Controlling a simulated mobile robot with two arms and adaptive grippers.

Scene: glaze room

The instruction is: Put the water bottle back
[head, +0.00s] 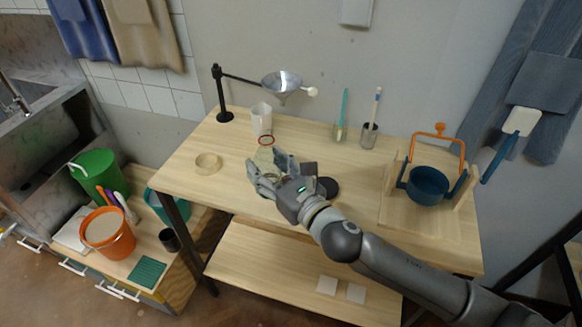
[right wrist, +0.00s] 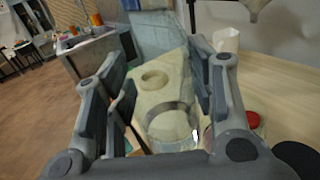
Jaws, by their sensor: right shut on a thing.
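The water bottle (head: 265,158) looks like a clear, faintly yellowish vessel, hard to make out. My right gripper (head: 267,177) has its fingers around it, above the front middle of the wooden table. In the right wrist view the see-through bottle (right wrist: 172,122) shows between the two fingers, with a greyish ring around it. A red ring (head: 266,141) shows at its far end in the head view; I cannot tell if it belongs to the bottle. A dark round disc (head: 329,187) lies on the table just right of the gripper. My left gripper is in neither view.
On the table (head: 190,178) are a beige ring (head: 208,163), a white cup (head: 261,118), a stand with a funnel (head: 282,82), brush holders (head: 368,136) and a blue pot (head: 428,187) with an orange handle. An orange bucket (head: 107,233) stands lower left.

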